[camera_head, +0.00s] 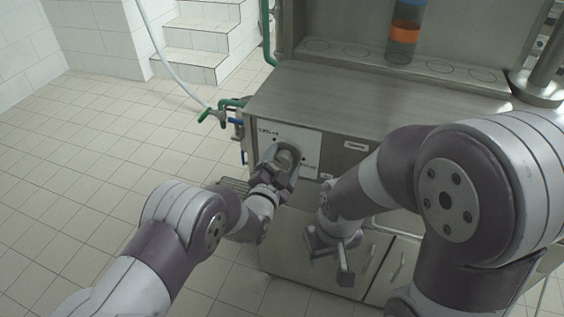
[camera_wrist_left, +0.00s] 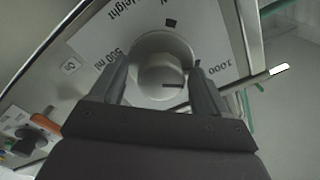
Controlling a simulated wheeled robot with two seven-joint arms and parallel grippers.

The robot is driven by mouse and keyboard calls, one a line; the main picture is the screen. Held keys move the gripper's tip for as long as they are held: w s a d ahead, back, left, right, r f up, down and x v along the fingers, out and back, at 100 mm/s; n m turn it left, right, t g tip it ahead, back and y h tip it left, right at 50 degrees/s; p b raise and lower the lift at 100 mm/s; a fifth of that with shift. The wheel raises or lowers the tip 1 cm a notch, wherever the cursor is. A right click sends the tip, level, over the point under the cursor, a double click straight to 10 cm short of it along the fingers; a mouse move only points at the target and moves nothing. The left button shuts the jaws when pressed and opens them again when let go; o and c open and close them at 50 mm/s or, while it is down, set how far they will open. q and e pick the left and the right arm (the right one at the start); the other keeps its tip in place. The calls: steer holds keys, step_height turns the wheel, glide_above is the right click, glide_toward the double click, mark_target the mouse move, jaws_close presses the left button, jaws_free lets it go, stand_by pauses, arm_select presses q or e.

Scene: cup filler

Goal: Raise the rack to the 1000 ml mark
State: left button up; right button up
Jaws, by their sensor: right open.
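A round pale knob (camera_head: 287,156) sits on the white panel (camera_head: 306,142) on the machine's front. In the left wrist view the knob (camera_wrist_left: 162,68) shows a short dark line on its face, pointing right. The panel (camera_wrist_left: 110,40) there reads "Height", "500 ml" at left and "1000" at right. My left gripper (camera_head: 279,164) is at the knob, with one finger on each side; whether the fingers press on it I cannot tell. My right gripper (camera_head: 334,258) hangs open and empty before the cabinet doors. A metal shelf with ring marks (camera_head: 350,52) lies at the back; I cannot tell whether it is the rack.
A clear cylinder with orange and blue bands (camera_head: 404,35) stands on the ringed shelf. The steel worktop (camera_head: 320,95) is bare in front of it. Green and blue valves (camera_head: 228,112) and a white hose (camera_head: 165,62) are left of the machine. The tiled floor (camera_head: 90,150) is clear.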

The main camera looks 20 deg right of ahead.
arm_select(q)
steer(key=v, duration=1.2)
steer(key=shift+s+a, duration=0.2)
steer(key=shift+s, duration=0.05)
